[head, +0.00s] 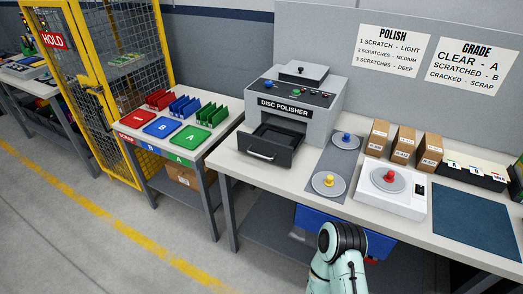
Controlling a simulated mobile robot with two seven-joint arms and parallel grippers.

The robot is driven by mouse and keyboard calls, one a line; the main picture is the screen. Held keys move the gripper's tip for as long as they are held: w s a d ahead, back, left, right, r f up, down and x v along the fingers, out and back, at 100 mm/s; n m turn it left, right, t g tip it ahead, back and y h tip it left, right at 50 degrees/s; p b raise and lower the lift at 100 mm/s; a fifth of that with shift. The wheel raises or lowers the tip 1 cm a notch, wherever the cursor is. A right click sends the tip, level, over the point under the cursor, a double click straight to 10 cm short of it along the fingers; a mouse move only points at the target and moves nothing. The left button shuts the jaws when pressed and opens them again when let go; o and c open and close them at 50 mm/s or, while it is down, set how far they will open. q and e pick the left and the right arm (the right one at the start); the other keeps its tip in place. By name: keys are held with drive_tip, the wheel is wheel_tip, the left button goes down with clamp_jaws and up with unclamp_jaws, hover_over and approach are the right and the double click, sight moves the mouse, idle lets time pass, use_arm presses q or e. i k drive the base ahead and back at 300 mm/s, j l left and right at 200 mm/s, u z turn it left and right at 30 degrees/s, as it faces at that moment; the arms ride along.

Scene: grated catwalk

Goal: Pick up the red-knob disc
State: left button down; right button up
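The red-knob disc (376,184) is a grey round disc with a red knob in its centre. It lies on a white boxy device (404,207) on the right part of the workbench. Two more grey discs lie on a grey mat to its left, one with a yellow knob (329,182) and one with a blue knob (346,137). A pale green and black link of one of my arms shows at the bottom, in front of the bench and below the disc. Neither gripper shows.
A disc polisher (325,88) with its dark drawer (268,143) pulled out stands left of the mat. Brown boxes (403,143) stand behind the red-knob disc. A dark blue mat (474,222) lies to its right. A side table with coloured racks (180,105) stands further left.

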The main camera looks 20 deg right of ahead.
sight(387, 180)
drive_tip(key=z, duration=1.95)
